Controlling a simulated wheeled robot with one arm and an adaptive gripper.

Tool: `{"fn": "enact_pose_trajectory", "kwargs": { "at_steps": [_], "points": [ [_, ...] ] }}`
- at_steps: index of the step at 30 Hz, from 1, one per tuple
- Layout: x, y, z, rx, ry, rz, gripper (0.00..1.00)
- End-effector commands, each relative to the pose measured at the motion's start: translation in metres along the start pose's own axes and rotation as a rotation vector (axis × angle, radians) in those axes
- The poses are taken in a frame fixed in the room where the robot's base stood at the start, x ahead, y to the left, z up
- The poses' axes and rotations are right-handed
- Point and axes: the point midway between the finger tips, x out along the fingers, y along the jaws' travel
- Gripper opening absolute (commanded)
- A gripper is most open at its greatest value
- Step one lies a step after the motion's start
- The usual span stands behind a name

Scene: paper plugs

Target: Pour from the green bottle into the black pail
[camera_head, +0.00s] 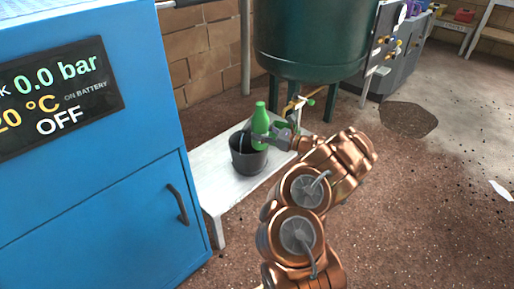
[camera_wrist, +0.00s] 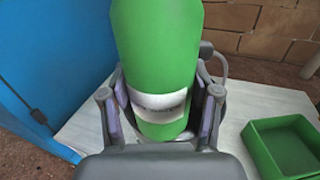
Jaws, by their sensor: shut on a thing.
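The green bottle (camera_head: 260,127) is upright in the head view, above or in front of the black pail (camera_head: 247,157). My gripper (camera_head: 270,141) is shut around the bottle's lower part. In the wrist view the bottle (camera_wrist: 158,60) with its white label stands between the two fingers of my gripper (camera_wrist: 160,112). The pail stands on a white bench (camera_head: 224,190). In the wrist view the pail is mostly hidden behind the bottle and fingers. I cannot tell the exact gap between the bottle and the pail.
A blue cabinet (camera_head: 90,190) with a handle stands close on the left. A dark green tank (camera_head: 310,40) on legs stands behind the bench, with a tap near the bottle. A green tray (camera_wrist: 285,148) lies on the bench at right in the wrist view. Open floor lies to the right.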

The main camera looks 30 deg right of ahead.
Motion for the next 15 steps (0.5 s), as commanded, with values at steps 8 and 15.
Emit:
{"fn": "enact_pose_trajectory", "kwargs": {
  "at_steps": [8, 15],
  "points": [
    [0.0, 0.0, 0.005, 0.0, 0.001, 0.0, 0.34],
    [0.0, 0.0, 0.024, 0.0, 0.002, 0.001, 0.34]
  ]
}}
